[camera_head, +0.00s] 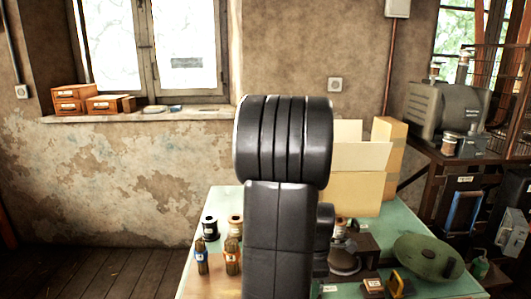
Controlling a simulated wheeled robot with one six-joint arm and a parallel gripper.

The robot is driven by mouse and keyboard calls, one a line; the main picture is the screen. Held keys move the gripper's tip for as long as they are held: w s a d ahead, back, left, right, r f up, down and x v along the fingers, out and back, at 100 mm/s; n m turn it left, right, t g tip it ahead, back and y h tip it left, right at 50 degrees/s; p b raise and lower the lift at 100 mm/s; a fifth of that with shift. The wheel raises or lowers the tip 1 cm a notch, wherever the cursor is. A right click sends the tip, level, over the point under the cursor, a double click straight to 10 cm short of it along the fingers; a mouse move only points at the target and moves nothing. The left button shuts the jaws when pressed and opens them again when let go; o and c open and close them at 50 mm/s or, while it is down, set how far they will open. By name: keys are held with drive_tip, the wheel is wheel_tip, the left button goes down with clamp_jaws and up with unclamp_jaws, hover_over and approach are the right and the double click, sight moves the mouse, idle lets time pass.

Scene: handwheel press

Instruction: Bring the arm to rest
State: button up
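My arm rises upright in the middle of the head camera view, black, with a broad ribbed joint at its top. It stands in front of the table and hides part of it. My gripper does not show in this view. No handwheel press can be made out for certain; the arm may hide part of the scene.
A grey machine (445,108) stands on a dark bench at right. Wooden floor (95,275) is clear at left.

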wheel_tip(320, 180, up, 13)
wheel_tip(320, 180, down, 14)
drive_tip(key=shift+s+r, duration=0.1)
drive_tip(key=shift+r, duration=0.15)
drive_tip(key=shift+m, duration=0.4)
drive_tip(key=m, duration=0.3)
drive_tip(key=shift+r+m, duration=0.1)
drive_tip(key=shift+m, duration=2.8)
